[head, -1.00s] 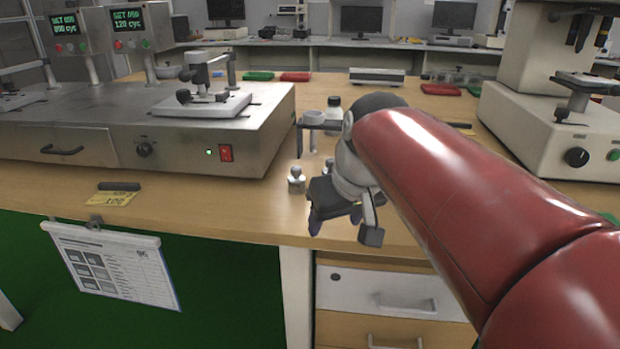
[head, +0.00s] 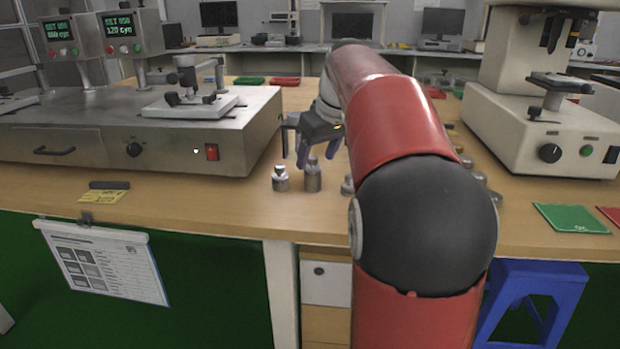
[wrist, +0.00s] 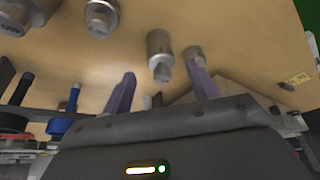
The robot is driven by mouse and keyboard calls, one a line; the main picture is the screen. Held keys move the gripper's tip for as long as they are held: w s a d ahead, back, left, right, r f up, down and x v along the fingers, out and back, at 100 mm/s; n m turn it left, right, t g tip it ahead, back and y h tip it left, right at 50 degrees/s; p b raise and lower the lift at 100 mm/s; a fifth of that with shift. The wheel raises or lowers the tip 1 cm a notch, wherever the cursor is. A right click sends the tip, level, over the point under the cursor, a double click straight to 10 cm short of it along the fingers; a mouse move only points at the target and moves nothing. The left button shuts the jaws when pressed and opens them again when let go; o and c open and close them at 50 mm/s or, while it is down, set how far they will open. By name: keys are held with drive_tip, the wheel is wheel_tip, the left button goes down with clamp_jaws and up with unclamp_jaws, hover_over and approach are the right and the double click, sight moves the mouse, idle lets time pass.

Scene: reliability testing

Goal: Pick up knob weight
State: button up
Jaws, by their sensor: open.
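Metal knob weights stand upright on the wooden bench. In the head view one short weight (head: 281,179) is at the left, and a taller weight (head: 312,176) stands just right of it. My gripper (head: 318,152) is open and empty, right above and behind the taller weight. In the wrist view, my gripper (wrist: 162,72) has its two purple fingers apart. One weight (wrist: 160,50) shows between the fingertips, and another weight (wrist: 194,54) shows at the right fingertip. I cannot tell whether a finger touches it.
More weights stand right of my gripper, partly behind my arm, such as one weight (head: 347,186). A grey test machine (head: 230,125) is at the left, and a white instrument (head: 540,140) at the right. A green mat (head: 570,218) lies at the front right. Bench in front of the weights is clear.

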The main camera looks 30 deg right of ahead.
drive_tip(key=x, duration=0.4)
drive_tip(key=shift+w+a+f, duration=0.15)
drive_tip(key=shift+w+f, duration=0.05)
drive_tip(key=shift+w, duration=0.1)
clamp_jaws()
